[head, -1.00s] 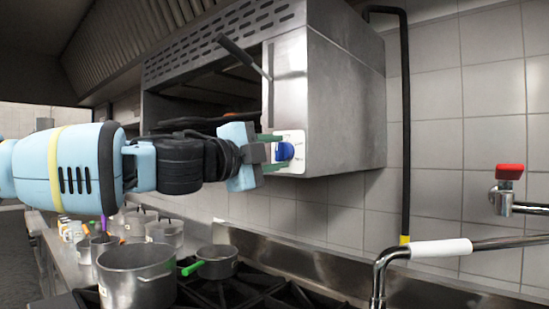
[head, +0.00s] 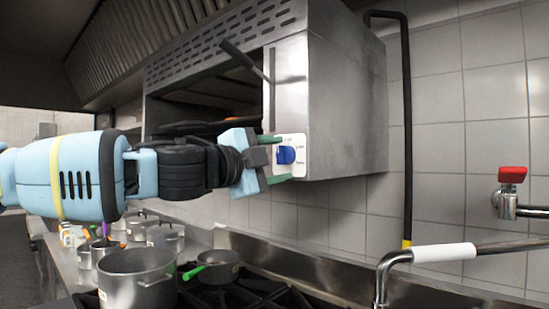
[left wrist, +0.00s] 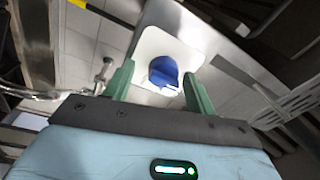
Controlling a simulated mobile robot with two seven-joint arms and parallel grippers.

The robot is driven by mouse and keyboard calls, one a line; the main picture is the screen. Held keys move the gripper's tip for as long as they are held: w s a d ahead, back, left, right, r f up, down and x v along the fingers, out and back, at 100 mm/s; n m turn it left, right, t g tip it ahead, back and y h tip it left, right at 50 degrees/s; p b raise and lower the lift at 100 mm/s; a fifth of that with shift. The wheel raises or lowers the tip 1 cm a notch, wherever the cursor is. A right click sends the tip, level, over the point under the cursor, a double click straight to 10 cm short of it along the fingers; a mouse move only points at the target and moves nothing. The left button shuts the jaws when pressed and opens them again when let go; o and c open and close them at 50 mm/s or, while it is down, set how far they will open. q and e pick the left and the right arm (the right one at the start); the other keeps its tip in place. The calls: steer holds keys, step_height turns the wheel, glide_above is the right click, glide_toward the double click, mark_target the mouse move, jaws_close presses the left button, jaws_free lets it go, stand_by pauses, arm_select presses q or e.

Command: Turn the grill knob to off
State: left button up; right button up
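The grill (head: 335,110) is a steel wall-mounted box with an open front. Its blue knob (head: 286,155) sits on a white plate (head: 299,143) at the lower front corner. In the left wrist view the knob (left wrist: 164,71) shows between my fingers, with a pale mark on its edge. My left gripper (head: 277,159) is open, its green fingers on either side of the knob, one above and one below in the head view. In the left wrist view there are gaps between the fingers and the knob. The knob's setting cannot be read. My right gripper is not in view.
A stove with a large pot (head: 137,277) and a green-handled pan (head: 216,268) is below. A black lever handle (head: 243,58) sticks out from the grill's front. A red-handled tap (head: 511,174) and white-sleeved pipe (head: 443,252) are at the right.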

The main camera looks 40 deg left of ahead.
arm_select(q)
steer(key=shift+s+r, duration=0.1)
steer(key=shift+r, duration=0.1)
steer(key=shift+s+a, duration=0.15)
steer(key=shift+s, duration=0.4)
steer(key=s+p, duration=0.1)
steer(key=s, duration=0.5)
steer(key=shift+s+a+f, duration=0.2)
steer(key=shift+a+f, duration=0.2)
steer(key=shift+f, duration=0.05)
